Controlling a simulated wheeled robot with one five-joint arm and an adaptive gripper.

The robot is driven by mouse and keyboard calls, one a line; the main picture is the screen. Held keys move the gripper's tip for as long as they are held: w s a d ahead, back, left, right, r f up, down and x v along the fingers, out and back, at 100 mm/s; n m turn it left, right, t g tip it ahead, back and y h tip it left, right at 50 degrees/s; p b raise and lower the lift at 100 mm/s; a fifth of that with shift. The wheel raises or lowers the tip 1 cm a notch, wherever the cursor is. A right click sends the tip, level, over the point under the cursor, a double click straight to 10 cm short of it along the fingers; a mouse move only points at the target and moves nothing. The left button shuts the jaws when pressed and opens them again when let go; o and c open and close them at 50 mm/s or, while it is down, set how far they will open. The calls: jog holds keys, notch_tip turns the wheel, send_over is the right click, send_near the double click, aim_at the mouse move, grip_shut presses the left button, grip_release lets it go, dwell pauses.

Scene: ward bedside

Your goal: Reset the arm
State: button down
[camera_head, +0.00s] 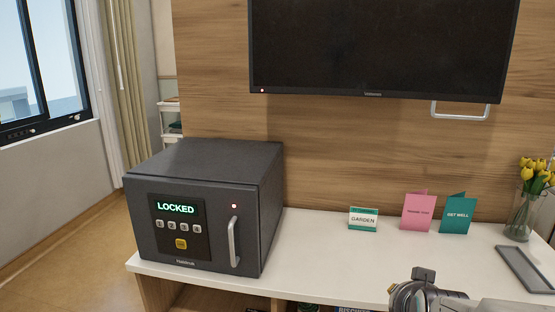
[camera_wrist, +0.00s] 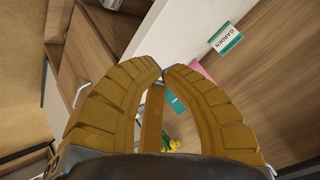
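My gripper (camera_wrist: 161,72) shows in the wrist view as two curved, ribbed yellow-brown fingers. Their tips come together, and I see nothing held between them. In the head view only a grey and metal part of my arm shows at the bottom edge, right of centre; the fingers are out of that view.
A dark safe (camera_head: 205,205) reading LOCKED, its door shut, stands on the left of the white counter (camera_head: 320,255). A GARDEN card (camera_head: 363,219), pink card (camera_head: 417,211), teal card (camera_head: 458,213), flower vase (camera_head: 522,215) and grey tray (camera_head: 524,268) stand rightward. A TV (camera_head: 380,45) hangs above.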

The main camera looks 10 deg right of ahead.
jog(key=s+a+r+n+g+y+p, duration=0.4)
jog(key=s+a+r+n+p, duration=0.8)
jog(key=s+a+r+p, duration=0.2)
jog(key=shift+a+r+g, duration=0.25)
jog(key=shift+a+g, duration=0.15)
jog(key=shift+a, duration=0.5)
